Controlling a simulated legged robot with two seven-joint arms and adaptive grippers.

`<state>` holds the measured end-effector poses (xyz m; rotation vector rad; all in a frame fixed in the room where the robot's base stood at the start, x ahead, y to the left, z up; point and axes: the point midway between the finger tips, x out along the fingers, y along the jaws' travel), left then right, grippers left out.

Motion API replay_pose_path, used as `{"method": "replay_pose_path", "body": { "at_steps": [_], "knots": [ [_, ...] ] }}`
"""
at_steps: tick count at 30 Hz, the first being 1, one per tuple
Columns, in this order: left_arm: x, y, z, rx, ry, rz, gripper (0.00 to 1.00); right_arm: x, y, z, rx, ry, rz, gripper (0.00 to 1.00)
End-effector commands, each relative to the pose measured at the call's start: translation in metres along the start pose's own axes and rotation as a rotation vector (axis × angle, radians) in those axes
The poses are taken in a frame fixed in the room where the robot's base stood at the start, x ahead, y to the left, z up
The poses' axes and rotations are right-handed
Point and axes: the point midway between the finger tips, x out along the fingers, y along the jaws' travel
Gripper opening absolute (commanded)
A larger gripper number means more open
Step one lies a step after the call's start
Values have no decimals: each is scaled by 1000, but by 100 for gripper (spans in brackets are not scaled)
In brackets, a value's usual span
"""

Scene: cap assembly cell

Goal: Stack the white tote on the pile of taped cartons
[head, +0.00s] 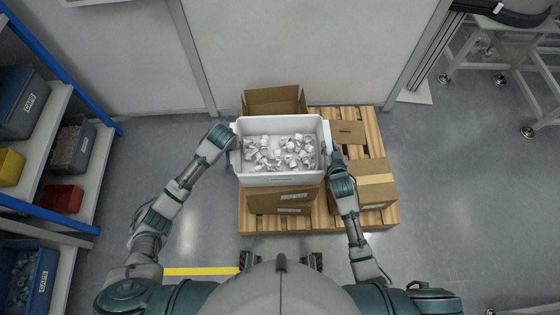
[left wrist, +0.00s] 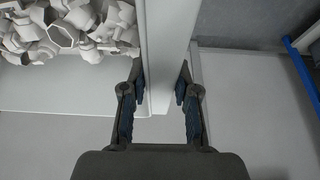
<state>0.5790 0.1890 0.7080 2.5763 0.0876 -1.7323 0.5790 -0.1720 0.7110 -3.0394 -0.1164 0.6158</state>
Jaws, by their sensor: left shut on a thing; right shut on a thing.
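The white tote (head: 284,179) is full of white caps (head: 278,152) and is held between my two grippers above the pallet in the head view. My left gripper (head: 234,146) is at its left wall; in the left wrist view its fingers (left wrist: 160,88) straddle the tote wall (left wrist: 160,60). My right gripper (head: 328,156) is shut on the tote's right wall. Taped cartons show around the tote: one in front (head: 283,200), and one at the right (head: 376,181). The tote hides what lies beneath it, so I cannot tell whether it touches the cartons.
A wooden pallet (head: 382,217) carries the cartons. An open carton (head: 272,101) shows behind the tote, and a smaller carton (head: 348,133) lies at the right. Shelves with bins (head: 70,148) stand at the left, a metal frame (head: 505,65) at the upper right. Floor is clear right of the pallet.

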Motion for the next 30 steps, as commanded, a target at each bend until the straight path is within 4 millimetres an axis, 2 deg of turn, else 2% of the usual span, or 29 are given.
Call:
{"method": "replay_pose_path", "body": {
  "at_steps": [1,12,30],
  "knots": [
    [0,-4,-1,1,0,-7,0,0,2,-5,-2,9,4,0],
    [3,-5,0,1,-2,-6,0,2,1,-3,-3,6,4,0],
    [27,-4,10,1,-2,-6,0,12,2,22,-3,7,4,0]
  ]
}}
